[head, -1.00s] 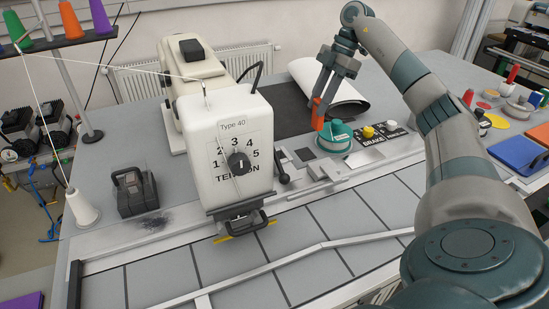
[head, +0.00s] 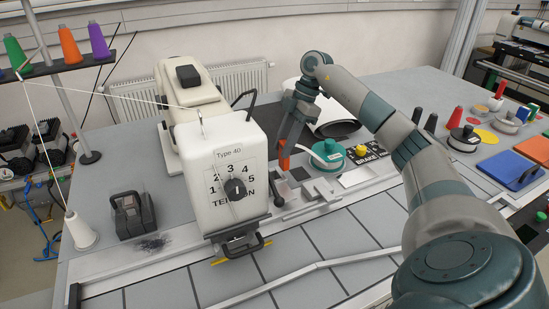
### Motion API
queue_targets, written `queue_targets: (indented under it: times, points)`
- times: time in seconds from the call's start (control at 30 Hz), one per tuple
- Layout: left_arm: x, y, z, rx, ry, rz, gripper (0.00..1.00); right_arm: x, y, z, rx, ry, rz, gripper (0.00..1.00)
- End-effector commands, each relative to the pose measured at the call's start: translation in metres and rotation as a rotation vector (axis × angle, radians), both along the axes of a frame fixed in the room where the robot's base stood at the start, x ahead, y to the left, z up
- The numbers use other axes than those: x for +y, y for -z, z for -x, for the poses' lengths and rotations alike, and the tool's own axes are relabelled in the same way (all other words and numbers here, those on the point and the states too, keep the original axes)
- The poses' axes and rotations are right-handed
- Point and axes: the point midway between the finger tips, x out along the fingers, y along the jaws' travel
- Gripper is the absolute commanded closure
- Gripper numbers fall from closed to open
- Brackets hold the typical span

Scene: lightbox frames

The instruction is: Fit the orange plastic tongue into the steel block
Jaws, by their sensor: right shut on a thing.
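My right gripper (head: 288,138) is shut on the orange plastic tongue (head: 284,157) and points down. The tongue hangs upright below the jaws, just right of the white sewing machine head. Its lower end is close to a dark knob, and I cannot tell whether it touches anything. The steel block appears to be the low stepped grey metal piece (head: 319,190) on the machine bed, below and to the right of the tongue. Its opening is too small to make out. The tongue is apart from it in the picture. My left gripper is not in view.
The white machine head (head: 222,165) with its tension dial stands close left of the tongue. A teal round spool (head: 327,153) and a yellow button (head: 361,151) by the BRAKE label lie to the right. The tiled front table (head: 300,245) is mostly clear.

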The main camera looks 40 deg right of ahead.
Motion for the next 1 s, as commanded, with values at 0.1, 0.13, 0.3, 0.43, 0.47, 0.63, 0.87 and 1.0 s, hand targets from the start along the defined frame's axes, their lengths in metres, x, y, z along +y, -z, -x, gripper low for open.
queue_targets:
  times: [0.1, 0.13, 0.3, 0.43, 0.47, 0.63, 0.87, 1.0]
  points:
    - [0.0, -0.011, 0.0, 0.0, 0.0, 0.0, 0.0, 0.017, 0.008, -0.007, 0.0, -0.004, -0.002, 1.0]
    - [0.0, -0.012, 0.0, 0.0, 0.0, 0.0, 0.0, 0.02, 0.01, -0.008, 0.0, -0.002, -0.001, 1.0]
    - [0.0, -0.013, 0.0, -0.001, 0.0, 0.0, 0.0, 0.028, 0.018, -0.012, -0.001, 0.0, -0.001, 1.0]
    - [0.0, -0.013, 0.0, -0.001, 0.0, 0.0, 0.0, 0.028, 0.018, -0.012, -0.002, 0.001, 0.001, 1.0]
    - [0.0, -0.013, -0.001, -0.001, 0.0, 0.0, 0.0, 0.028, 0.018, -0.012, -0.002, 0.001, 0.001, 1.0]
    - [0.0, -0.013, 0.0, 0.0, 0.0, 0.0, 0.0, 0.028, 0.019, -0.012, -0.001, 0.0, 0.0, 1.0]
    - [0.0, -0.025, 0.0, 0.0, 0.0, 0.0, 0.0, 0.028, 0.036, -0.011, 0.002, 0.001, 0.0, 1.0]
    - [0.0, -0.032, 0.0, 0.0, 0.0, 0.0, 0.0, 0.028, 0.052, -0.012, 0.001, 0.001, 0.0, 1.0]
